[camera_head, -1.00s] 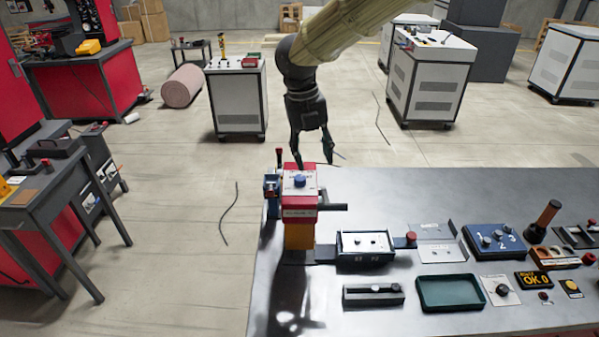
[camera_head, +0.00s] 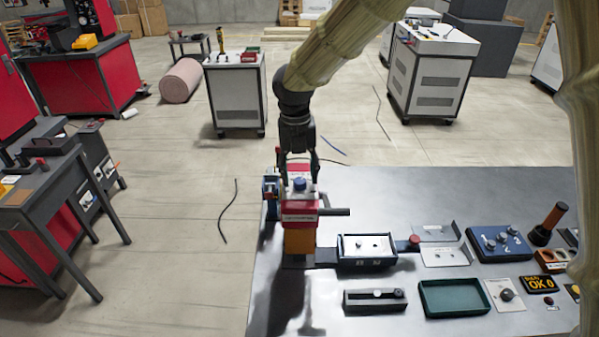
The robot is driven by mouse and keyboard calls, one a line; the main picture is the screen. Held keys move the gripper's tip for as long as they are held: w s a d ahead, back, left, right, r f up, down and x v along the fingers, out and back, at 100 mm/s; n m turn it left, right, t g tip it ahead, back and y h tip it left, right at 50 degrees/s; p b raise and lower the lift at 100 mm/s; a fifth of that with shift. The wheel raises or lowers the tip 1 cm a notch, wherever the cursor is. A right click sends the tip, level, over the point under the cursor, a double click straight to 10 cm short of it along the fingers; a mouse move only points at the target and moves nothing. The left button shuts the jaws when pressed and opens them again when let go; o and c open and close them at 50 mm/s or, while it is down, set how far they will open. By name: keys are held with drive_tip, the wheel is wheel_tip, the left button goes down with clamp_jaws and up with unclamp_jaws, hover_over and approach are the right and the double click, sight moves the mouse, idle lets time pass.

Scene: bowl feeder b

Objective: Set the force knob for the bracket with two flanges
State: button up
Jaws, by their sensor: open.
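A red press head (camera_head: 299,214) on an orange column stands at the table's left end. A blue knob (camera_head: 300,184) sits on its top, beside a label too small to read. My gripper (camera_head: 299,172) points down with its fingers apart, just above and behind the knob. Contact with the knob cannot be made out, and the fingertips are partly hidden by the press head. Two thin grey metal brackets, one behind (camera_head: 436,232) and one in front (camera_head: 445,257), lie right of the press. Their flanges are hard to count from here.
A black slide gauge (camera_head: 375,301), green tray (camera_head: 454,297), dial plate (camera_head: 506,294) and blue numbered box (camera_head: 498,243) fill the front and right. The table's back is clear.

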drive_tip(key=shift+f, duration=0.85)
drive_tip(key=c, duration=1)
drive_tip(key=shift+c, duration=0.2)
